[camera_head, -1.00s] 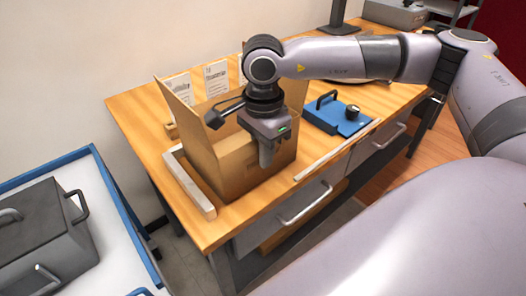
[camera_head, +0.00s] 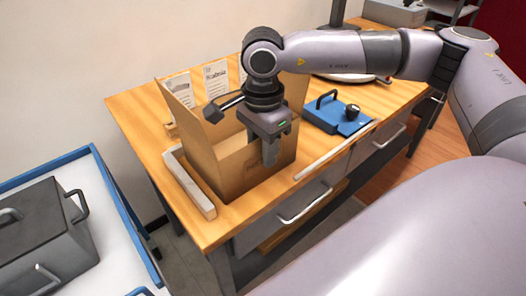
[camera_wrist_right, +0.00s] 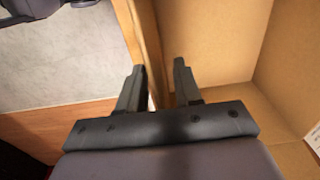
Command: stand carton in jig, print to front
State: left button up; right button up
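The open-topped brown carton (camera_head: 225,170) stands upright on the wooden table, with a tall flap raised at its back left. My right gripper (camera_head: 270,155) points down at the carton's front wall. In the right wrist view my right gripper (camera_wrist_right: 159,68) has its fingers apart, with the carton wall (camera_wrist_right: 151,40) running between them and one finger on the inner side. I cannot tell whether either finger touches the wall. A faint mark shows on the front face, partly hidden by the finger. My left gripper is out of view.
Pale strips lie left (camera_head: 190,186) and right (camera_head: 336,150) of the carton on the table (camera_head: 235,228). A blue device with a black handle (camera_head: 338,116) stands at right. Printed sheets (camera_head: 216,80) stand behind. A blue-edged cart (camera_head: 120,205) with a grey case is at left.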

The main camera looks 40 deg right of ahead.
notch_tip(320, 180, up, 11)
jog(key=shift+f, duration=0.15)
dwell(0.6)
